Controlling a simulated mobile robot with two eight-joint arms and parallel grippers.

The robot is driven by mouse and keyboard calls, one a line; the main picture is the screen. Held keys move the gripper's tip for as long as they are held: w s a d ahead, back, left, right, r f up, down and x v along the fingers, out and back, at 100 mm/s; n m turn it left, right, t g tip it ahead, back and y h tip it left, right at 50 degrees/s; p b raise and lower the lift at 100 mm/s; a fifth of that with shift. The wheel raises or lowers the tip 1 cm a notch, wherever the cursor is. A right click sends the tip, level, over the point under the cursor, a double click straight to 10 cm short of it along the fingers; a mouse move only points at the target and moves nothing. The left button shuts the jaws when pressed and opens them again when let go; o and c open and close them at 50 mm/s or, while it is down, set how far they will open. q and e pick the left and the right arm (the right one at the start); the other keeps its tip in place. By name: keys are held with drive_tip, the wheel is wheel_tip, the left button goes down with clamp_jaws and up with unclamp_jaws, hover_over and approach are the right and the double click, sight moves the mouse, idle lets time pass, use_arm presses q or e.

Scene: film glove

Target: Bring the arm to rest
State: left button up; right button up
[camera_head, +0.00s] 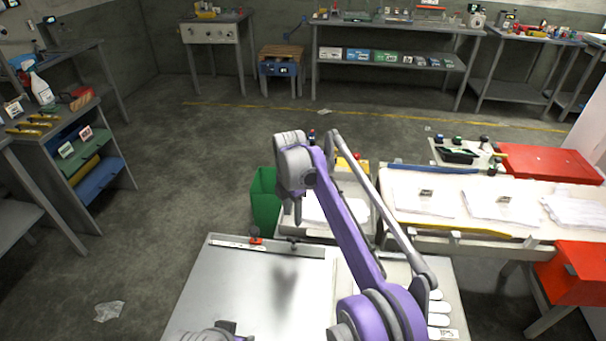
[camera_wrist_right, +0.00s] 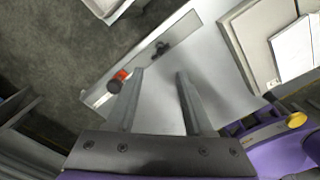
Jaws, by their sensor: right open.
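My right arm, purple and grey, rises from the bottom right of the head view and bends over the metal table. My right gripper (camera_head: 298,212) hangs at its end, above the far part of the table. In the right wrist view the gripper (camera_wrist_right: 160,75) has its two fingers apart with nothing between them. The bare metal tabletop (camera_head: 250,290) lies below; it also shows in the wrist view (camera_wrist_right: 225,60). A small part of my own body shows at the bottom edge of the head view, but no left gripper can be made out.
A red-knobbed piece (camera_head: 256,238) sits on the table's far edge. A green bin (camera_head: 265,200) stands behind it. A long white bench (camera_head: 470,200) with film stacks and red boxes (camera_head: 550,162) is at right. Open floor (camera_head: 130,220) lies at left, with a crumpled sheet (camera_head: 109,311).

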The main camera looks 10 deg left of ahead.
drive_tip(key=s+d+r+m+t, duration=0.1)
drive_tip(key=s+d+r+m, duration=0.4)
drive_tip(key=d, duration=0.4)
drive_tip(key=s+d+r+m+t, duration=0.1)
drive_tip(key=s+d+r+m, duration=0.2)
drive_tip(key=s+d+m, duration=0.45)
drive_tip(key=s+d+f+m+t, duration=0.1)
drive_tip(key=s+d+f+m, duration=0.2)
drive_tip(key=s+d+m, duration=0.1)
drive_tip(key=s+d+f+m+t+p, duration=0.1)
drive_tip(key=s+d+f+m, duration=0.2)
drive_tip(key=s, duration=0.6)
drive_tip(key=s+d+f+m+t, duration=0.1)
drive_tip(key=s+d+f+m, duration=0.2)
drive_tip(key=s+d+m, duration=0.2)
drive_tip(key=s+m, duration=0.2)
drive_tip(key=shift+s+d+f+m, duration=0.15)
drive_tip(key=shift+d+f+m, duration=0.1)
drive_tip(key=shift+d+m, duration=0.1)
